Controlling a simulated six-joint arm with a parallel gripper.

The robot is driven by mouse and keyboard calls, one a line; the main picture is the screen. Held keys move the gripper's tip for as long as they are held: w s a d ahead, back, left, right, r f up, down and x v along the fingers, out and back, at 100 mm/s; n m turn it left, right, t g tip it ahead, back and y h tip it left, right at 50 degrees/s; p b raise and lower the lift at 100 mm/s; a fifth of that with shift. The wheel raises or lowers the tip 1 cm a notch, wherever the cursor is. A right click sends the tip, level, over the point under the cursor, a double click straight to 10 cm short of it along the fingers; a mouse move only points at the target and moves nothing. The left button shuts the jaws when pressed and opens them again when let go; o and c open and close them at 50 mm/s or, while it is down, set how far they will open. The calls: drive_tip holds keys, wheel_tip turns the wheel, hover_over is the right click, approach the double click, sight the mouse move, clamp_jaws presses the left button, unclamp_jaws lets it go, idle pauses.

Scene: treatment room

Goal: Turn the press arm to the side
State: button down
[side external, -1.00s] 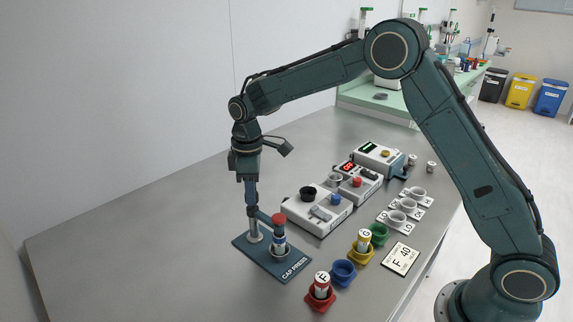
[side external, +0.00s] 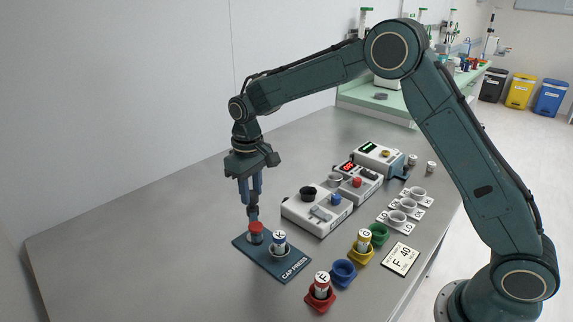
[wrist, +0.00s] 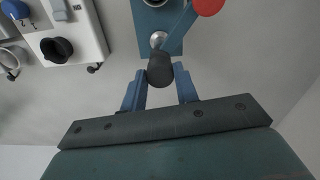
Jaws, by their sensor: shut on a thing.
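The cap press has a dark blue base plate (side external: 291,269) labelled CAP PRESS on the bench. Its press arm (wrist: 183,22) is a blue bar from a silver post to a round red head (side external: 256,227). The red head is off to the left of a white and blue vial (side external: 279,240), which stands upright in the press socket with nothing over it. My gripper (side external: 252,208) is above the plate, pointing down. In the wrist view my fingers (wrist: 159,82) are shut on the arm's black handle (wrist: 160,69). The post is mostly hidden in the side view.
A white device with a black knob (side external: 308,193) stands behind the press. A red holder (side external: 319,303) with a vial, a blue cup (side external: 343,272) and a yellow holder (side external: 360,254) line the front right. A label card (side external: 401,259) lies beside them. The bench at left is clear.

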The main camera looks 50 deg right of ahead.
drive_tip(key=m, duration=0.4)
drive_tip(key=shift+m, duration=2.2)
drive_tip(key=c, duration=1.1)
unclamp_jaws()
drive_tip(key=shift+o, duration=0.2)
drive_tip(key=shift+r, duration=0.15)
wheel_tip(320, 180, up, 14)
drive_tip(key=shift+f, duration=0.2)
